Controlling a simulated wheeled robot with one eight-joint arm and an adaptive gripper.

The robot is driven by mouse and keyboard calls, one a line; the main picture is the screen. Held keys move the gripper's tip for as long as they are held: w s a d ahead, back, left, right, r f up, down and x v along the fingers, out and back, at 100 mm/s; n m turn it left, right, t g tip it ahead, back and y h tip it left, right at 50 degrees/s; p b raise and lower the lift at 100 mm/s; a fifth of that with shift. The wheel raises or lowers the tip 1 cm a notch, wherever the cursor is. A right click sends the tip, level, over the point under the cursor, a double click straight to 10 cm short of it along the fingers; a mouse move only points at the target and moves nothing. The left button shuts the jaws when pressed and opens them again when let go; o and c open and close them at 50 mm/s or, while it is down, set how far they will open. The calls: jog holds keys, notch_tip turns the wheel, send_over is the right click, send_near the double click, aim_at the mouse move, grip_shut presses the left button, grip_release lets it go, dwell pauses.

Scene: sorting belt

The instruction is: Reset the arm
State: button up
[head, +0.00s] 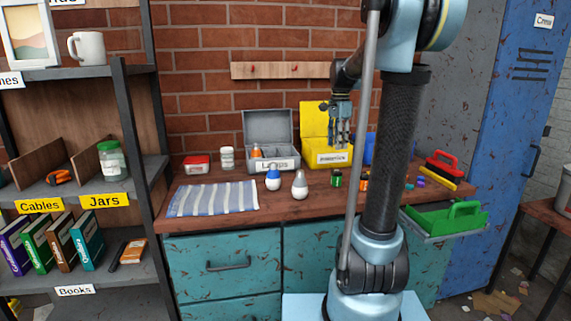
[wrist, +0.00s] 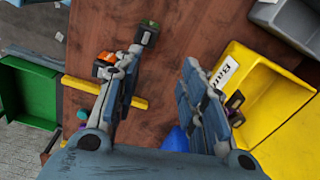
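My gripper (head: 340,132) hangs above the wooden workbench, in front of the yellow labelled bin (head: 314,122) in the head view. My arm rises on the right of that view and bends over toward the bench. In the wrist view my gripper (wrist: 165,105) has its two fingers spread wide apart, with bare bench top between them and nothing held. The yellow bin also shows in the wrist view (wrist: 285,118), right of the fingers. A small dark item lies partly hidden beside the right finger there.
The bench (head: 300,205) carries a grey bin (head: 268,127), a striped cloth (head: 213,198), two bulbs (head: 273,178) (head: 299,185), a green-banded battery (head: 337,178) and a red brush (head: 444,166). A green tray (head: 445,218) sits at the right end. Shelves stand left, a blue locker (head: 520,120) right.

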jog(key=s+f+n+t, duration=0.1)
jog(key=s+f+n, duration=0.6)
jog(key=s, duration=0.8)
jog(key=s+f+n+t, duration=0.1)
jog(key=s+f+n, duration=0.6)
jog(key=s+f, duration=0.5)
jog(key=s, duration=0.4)
jog(key=shift+s+a+f, duration=0.3)
jog(key=shift+a, duration=0.1)
jog(key=shift+w+f, duration=0.2)
jog(key=shift+w, duration=0.25)
